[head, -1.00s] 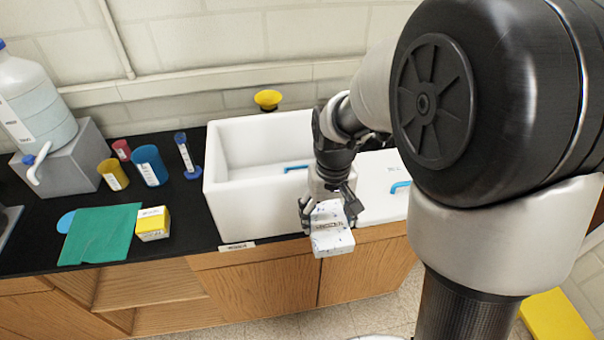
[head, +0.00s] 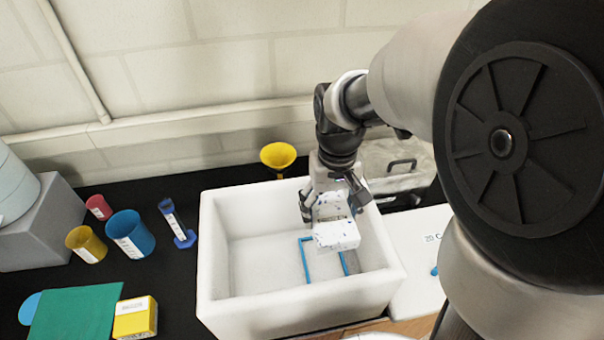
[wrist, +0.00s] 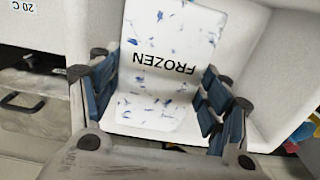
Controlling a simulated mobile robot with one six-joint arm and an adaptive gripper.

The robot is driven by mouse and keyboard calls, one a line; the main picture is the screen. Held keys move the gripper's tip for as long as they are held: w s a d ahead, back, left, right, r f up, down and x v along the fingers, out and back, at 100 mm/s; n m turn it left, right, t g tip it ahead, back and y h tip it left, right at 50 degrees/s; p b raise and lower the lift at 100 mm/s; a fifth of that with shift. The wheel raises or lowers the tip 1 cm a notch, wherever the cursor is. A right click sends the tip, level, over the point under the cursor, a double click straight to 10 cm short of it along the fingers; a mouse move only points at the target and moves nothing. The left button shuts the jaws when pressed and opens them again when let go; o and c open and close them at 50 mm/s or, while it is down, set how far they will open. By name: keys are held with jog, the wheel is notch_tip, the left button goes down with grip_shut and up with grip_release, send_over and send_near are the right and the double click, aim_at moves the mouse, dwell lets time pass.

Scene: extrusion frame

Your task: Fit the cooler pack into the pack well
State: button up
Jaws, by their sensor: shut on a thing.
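The cooler pack (head: 337,235) is white with blue flecks, and the wrist view shows the word FROZEN on it (wrist: 165,95). My gripper (head: 333,200) is shut on it, with blue-padded fingers on both sides in the wrist view (wrist: 160,98). The pack is over the right part of the open white cooler box (head: 222,262). A blue rectangular outline (head: 306,262) shows on the box floor to the left of the pack and below it. The pack and my gripper hide part of that outline. I cannot tell how high the pack is above the floor.
The white lid (head: 418,255) lies right of the box. A grey case with a black handle (head: 400,163) stands behind.

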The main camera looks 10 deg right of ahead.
jog(key=f+b, duration=0.1)
jog(key=f, duration=0.4)
jog(key=f+b, duration=0.1)
jog(key=f, duration=0.8)
jog(key=shift+s+f+b, duration=0.25)
jog(key=shift+f+b, duration=0.6)
jog(key=shift+f, duration=2.1)
jog(key=shift+f, duration=0.15)
jog(key=o, duration=1.3)
jog(key=shift+o, duration=0.2)
